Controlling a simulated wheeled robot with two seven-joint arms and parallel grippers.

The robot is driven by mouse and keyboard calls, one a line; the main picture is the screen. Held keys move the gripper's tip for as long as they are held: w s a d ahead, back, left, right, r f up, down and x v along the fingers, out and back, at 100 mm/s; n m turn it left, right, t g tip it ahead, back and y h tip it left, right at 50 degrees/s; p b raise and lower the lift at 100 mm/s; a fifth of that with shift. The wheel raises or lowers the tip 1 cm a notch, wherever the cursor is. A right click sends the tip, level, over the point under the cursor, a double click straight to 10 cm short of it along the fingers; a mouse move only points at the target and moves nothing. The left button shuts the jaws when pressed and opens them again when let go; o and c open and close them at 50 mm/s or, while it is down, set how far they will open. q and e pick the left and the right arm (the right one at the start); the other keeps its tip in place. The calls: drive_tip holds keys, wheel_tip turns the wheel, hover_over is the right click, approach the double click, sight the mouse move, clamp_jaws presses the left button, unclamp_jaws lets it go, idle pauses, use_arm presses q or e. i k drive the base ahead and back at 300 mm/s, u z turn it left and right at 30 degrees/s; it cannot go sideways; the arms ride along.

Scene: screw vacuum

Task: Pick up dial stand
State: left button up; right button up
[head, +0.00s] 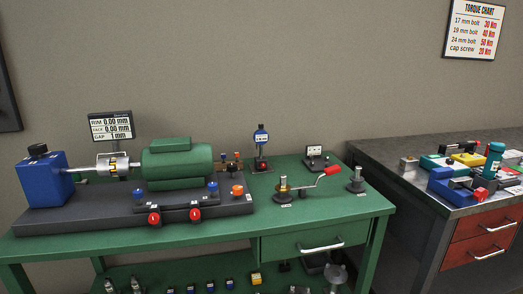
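What looks like the dial stand (261,150) stands upright towards the back of the green bench, right of the green motor. Neither of my grippers is in view.
The green bench (225,240) carries a dark baseplate with a blue block (42,182) and green motor (178,160). A red-handled crank (315,183) stands front right of the dial. A small gauge box (315,155) is to its right. A grey bench (395,150) holds coloured tools.

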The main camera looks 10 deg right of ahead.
sight(260, 137)
drive_tip(key=z, duration=1)
drive_tip(key=i, duration=1.25)
drive_tip(key=u, duration=1.95)
